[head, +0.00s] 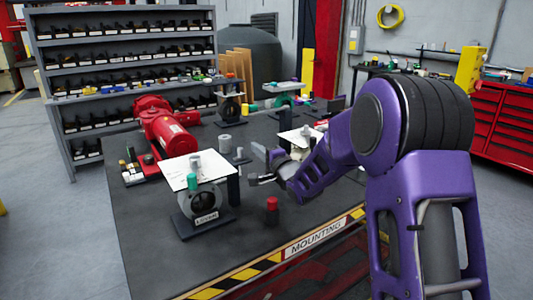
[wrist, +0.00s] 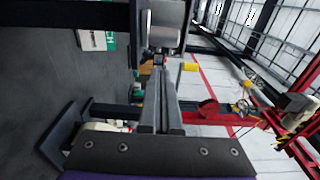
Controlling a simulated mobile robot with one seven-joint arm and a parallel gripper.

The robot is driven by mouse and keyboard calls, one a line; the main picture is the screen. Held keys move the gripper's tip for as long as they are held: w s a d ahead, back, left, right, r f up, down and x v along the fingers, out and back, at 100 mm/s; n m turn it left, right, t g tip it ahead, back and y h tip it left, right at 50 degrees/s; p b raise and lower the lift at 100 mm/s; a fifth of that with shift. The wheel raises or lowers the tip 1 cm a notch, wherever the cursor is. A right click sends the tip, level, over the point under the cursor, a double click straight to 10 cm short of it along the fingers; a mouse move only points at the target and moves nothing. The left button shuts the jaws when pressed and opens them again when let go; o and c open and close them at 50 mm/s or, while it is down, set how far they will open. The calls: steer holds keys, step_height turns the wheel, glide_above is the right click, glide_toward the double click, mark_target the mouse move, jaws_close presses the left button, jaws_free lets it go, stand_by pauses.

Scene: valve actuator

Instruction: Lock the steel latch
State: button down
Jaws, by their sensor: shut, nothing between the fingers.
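I cannot make out the steel latch for certain. In the wrist view a silvery metal block (wrist: 166,30) on a dark bar lies just beyond the fingertips and may be part of it. My gripper (wrist: 160,72) is shut and empty, its two fingers together; I cannot tell whether the tips touch the block. A dark post (head: 234,190) stands between the stand and my gripper.
The dark bench (head: 150,260) has a striped front edge. A red-capped cylinder (head: 272,204) stands below my gripper. Another fixture (head: 300,140) stands behind my arm. The front left of the bench is clear.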

mark_target(245, 161)
steer(key=shift+s+a+r, duration=0.15)
steer(key=shift+s+a, duration=0.75)
steer(key=shift+s, duration=0.3)
steer(key=shift+s+a+b, duration=0.55)
steer(key=shift+a, duration=0.25)
steer(key=shift+w, duration=0.1)
